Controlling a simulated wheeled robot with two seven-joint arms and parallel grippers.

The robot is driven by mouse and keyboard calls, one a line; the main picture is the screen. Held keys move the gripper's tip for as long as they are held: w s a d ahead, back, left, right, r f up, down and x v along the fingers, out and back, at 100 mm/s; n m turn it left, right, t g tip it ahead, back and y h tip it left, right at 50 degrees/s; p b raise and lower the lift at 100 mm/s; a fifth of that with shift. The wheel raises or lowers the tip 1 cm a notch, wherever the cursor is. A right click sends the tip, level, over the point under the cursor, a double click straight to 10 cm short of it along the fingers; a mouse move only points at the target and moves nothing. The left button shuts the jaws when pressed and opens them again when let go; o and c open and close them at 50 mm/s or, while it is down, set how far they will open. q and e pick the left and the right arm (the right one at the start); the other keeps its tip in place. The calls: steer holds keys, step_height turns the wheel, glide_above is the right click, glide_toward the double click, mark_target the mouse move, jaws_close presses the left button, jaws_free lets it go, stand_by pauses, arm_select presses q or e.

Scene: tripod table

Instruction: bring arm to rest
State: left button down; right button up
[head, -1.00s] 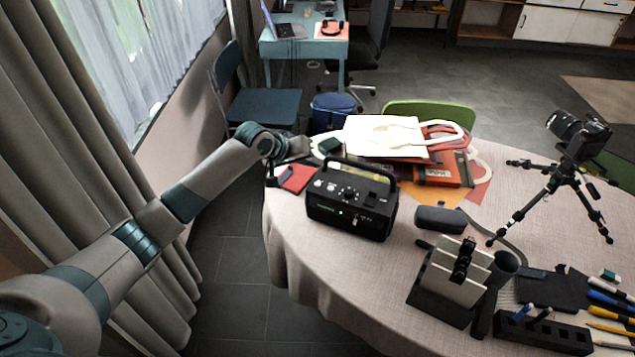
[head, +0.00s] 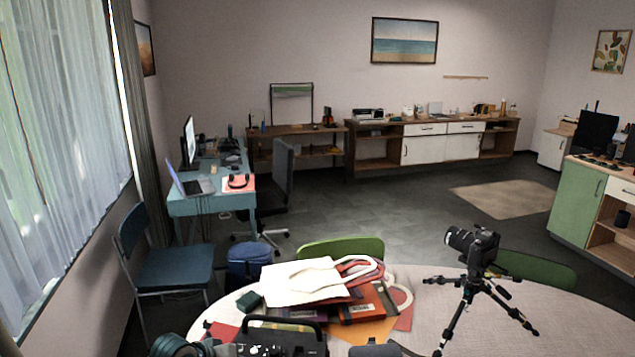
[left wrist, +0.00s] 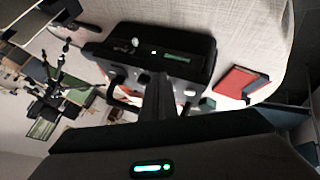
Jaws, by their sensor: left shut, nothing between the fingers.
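My left gripper (left wrist: 160,98) shows in the left wrist view as dark fingers together in the middle, with nothing between them. In the head view only part of my left arm (head: 180,346) shows at the bottom left edge, beside the black radio (head: 280,340). The radio (left wrist: 165,50) also lies just beyond the fingers in the left wrist view; whether they touch cannot be told.
The round table (head: 560,320) holds tote bags (head: 300,285), a small green box (head: 249,301) and a camera on a tripod (head: 478,290). A red notebook (left wrist: 240,80) lies near the table edge. A blue chair (head: 170,270) and green chair (head: 340,248) stand around it.

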arm_select(q)
steer(key=s+d+f+m+g+y, duration=0.15)
steer(key=s+f, duration=0.25)
steer(key=s, duration=0.7)
steer(key=s+d+f+m, duration=0.15)
steer(key=s+f, duration=0.25)
steer(key=s, duration=0.6)
steer(key=s+a+g+y, duration=0.1)
steer(key=s+a+y, duration=0.15)
steer(key=s, duration=0.85)
steer(key=s+a+g+y, duration=0.1)
steer(key=s+a, duration=0.3)
steer(key=s, duration=0.8)
step_height(320, 180, down, 31)
steer(key=b, duration=0.4)
steer(key=s+a+f+g+b, duration=0.2)
steer(key=s+a+f+b, duration=0.1)
steer(key=s+f, duration=1.6)
step_height(320, 180, down, 3)
steer(key=shift+f+b, duration=0.15)
steer(key=shift+b, duration=0.6)
